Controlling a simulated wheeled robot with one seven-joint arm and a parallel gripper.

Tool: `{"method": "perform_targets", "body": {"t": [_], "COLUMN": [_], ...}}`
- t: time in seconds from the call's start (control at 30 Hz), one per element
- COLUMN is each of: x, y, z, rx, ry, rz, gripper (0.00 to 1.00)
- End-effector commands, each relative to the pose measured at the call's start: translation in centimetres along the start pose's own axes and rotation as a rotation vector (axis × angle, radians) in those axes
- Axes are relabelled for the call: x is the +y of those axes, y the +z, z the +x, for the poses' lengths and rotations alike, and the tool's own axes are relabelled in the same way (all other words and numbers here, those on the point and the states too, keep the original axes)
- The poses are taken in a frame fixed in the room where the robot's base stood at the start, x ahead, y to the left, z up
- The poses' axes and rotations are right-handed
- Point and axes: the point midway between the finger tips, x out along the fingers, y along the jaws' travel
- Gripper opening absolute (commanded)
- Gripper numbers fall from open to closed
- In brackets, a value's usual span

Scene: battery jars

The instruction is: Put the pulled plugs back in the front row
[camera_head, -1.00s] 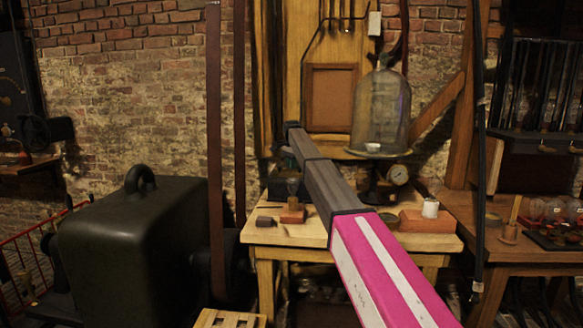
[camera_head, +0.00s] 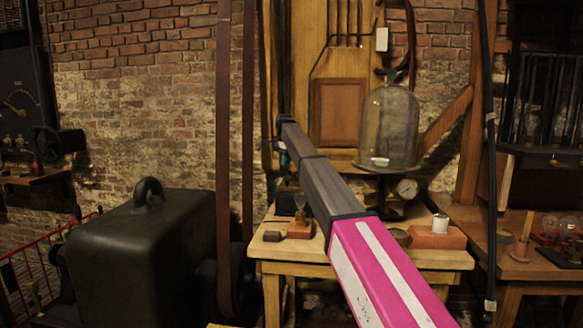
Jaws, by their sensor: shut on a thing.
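My arm reaches away from me to the middle of the view, pink and white near me and dark grey further on. My gripper (camera_head: 282,156) is at its far end, small and dark, seen mostly from behind above the back left of the wooden table (camera_head: 288,253). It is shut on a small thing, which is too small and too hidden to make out. I cannot clearly pick out any pulled plug or a front row of jars. A small dark block (camera_head: 272,236) and a reddish block (camera_head: 300,230) with a small glass piece lie on the table, below the gripper.
A glass bell jar (camera_head: 390,125) on a stand, a gauge (camera_head: 407,189) and a white cup (camera_head: 440,223) on an orange block (camera_head: 436,238) are right of my arm. A large dark machine (camera_head: 145,255) stands left, beside vertical belts (camera_head: 223,120). A side table (camera_head: 520,262) holds bulbs.

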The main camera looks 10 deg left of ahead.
Motion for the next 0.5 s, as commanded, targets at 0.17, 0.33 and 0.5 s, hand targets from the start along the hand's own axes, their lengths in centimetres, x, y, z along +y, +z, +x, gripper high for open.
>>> {"method": "perform_targets", "body": {"t": [0.17, 0.33, 0.5], "x": [0.5, 1.8, 3.3], "y": [0.9, -1.3, -4.1], "z": [-0.5, 0.7, 2.4], "rx": [0.0, 0.0, -0.001], "ry": [0.001, 0.001, 0.001], "rz": [0.001, 0.002, 0.001], "gripper": [0.0, 0.0, 0.0]}}
